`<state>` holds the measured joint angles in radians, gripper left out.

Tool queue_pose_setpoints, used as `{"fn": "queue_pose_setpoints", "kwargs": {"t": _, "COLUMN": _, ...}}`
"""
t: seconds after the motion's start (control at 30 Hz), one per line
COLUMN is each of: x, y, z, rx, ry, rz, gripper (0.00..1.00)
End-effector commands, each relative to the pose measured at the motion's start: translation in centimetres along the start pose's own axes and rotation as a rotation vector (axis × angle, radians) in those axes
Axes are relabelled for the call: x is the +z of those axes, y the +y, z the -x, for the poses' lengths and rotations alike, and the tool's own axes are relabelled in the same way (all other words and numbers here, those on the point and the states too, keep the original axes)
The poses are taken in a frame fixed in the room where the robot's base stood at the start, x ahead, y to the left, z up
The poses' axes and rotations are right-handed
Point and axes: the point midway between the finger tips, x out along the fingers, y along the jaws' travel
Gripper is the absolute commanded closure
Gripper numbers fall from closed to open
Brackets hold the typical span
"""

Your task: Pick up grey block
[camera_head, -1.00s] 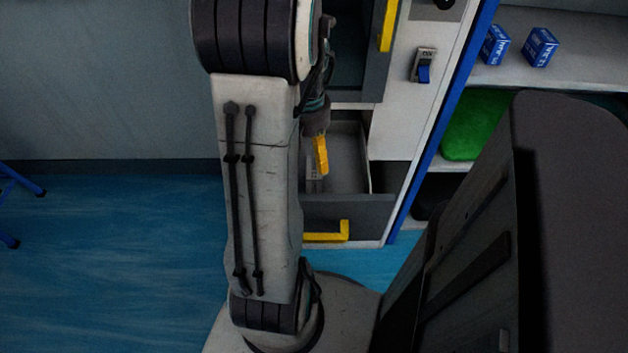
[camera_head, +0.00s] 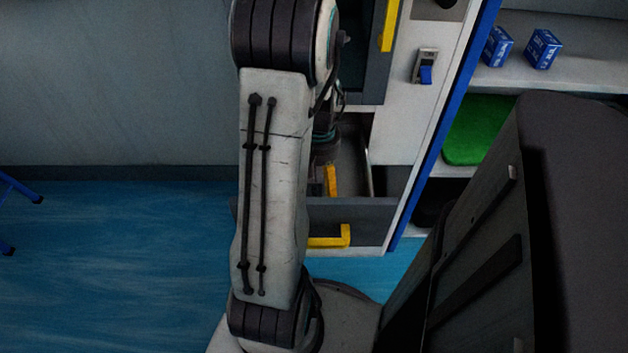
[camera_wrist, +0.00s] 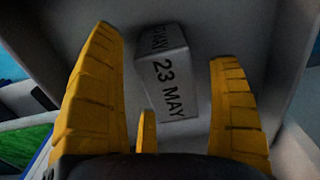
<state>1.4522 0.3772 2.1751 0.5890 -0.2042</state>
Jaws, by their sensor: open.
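The grey block (camera_wrist: 164,75), marked "23 MAY", lies in the drawer (camera_wrist: 203,22) in the wrist view. My gripper (camera_wrist: 168,50) is open, with its yellow fingers on either side of the block and visible gaps at both sides. The block's near end shows between the fingers; I cannot tell whether anything touches it. In the head view my gripper (camera_head: 331,180) is inside the open lower drawer (camera_head: 375,212), partly hidden by my arm. The block cannot be made out there.
The drawer walls stand close around my gripper. The drawer has a yellow handle (camera_head: 330,238). An upper compartment with a yellow handle (camera_head: 390,25) is above. At right, a shelf holds blue boxes (camera_head: 543,49) and a green item (camera_head: 478,130) lies below.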

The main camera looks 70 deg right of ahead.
Motion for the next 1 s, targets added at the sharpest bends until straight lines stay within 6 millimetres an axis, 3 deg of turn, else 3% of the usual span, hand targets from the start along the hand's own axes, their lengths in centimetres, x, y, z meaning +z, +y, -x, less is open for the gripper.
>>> {"fn": "queue_pose_setpoints", "kwargs": {"t": 0.23, "x": 0.02, "y": -0.02, "z": -0.04, "rx": 0.0, "ry": 0.0, "rz": 0.0, "gripper": 0.16}}
{"fn": "queue_pose_setpoints", "kwargs": {"t": 1.0, "x": 0.01, "y": -0.02, "z": -0.03, "rx": 0.0, "ry": 0.0, "rz": 0.0, "gripper": 0.84}}
